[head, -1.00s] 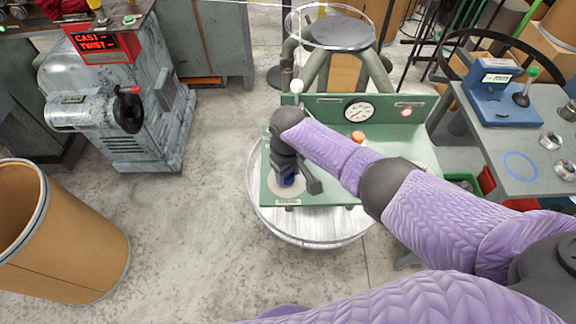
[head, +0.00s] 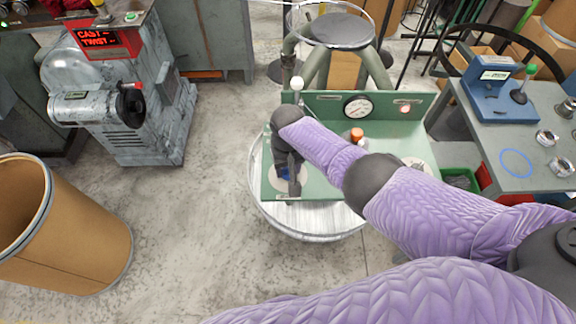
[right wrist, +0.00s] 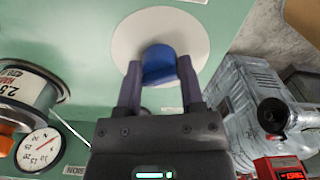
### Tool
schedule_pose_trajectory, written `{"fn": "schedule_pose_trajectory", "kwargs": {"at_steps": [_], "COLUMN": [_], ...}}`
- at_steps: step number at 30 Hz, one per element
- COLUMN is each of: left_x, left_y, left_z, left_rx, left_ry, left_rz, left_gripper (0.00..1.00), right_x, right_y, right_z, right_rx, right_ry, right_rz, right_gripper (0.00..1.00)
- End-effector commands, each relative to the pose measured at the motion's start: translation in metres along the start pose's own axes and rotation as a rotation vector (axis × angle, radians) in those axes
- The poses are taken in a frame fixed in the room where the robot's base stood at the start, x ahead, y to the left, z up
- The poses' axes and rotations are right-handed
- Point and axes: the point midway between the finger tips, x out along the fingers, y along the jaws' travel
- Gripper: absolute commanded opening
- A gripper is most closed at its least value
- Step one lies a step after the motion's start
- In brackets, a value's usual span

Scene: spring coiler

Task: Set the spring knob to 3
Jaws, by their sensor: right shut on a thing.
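The blue spring knob (right wrist: 158,64) sits on a round white dial plate (right wrist: 126,42) on the green panel (right wrist: 88,30). In the right wrist view my right gripper (right wrist: 158,72) has one dark finger on each side of the knob and is shut on it. No scale marks or numbers can be read on the plate. In the head view the right gripper (head: 291,172) is over the left part of the green machine (head: 325,185), with a bit of the blue knob (head: 284,173) showing beneath. My left gripper is not in view.
A round gauge (head: 358,107), a red button (head: 405,109) and an orange knob (head: 357,133) are on the green machine. A grey table (head: 500,165) stands at the right. A grey machine (head: 135,115) and brown drum (head: 75,240) stand left, with open floor between.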

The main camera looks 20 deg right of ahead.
Motion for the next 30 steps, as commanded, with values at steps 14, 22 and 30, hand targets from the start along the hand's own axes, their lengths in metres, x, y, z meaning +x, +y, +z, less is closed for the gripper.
{"fn": "schedule_pose_trajectory", "kwargs": {"at_steps": [14,22,30], "left_x": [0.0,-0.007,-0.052], "left_y": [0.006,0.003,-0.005], "left_z": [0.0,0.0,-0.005], "left_rx": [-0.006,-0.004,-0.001], "left_ry": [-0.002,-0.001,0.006], "left_rz": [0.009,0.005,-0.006], "left_gripper": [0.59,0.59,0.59], "right_x": [0.0,-0.009,-0.079], "right_y": [0.0,0.0,0.0], "right_z": [-0.001,0.0,-0.001], "right_rx": [0.0,-0.001,-0.001], "right_ry": [0.002,0.002,0.005], "right_rz": [-0.001,-0.001,-0.002], "right_gripper": [0.84,0.84,0.84]}}
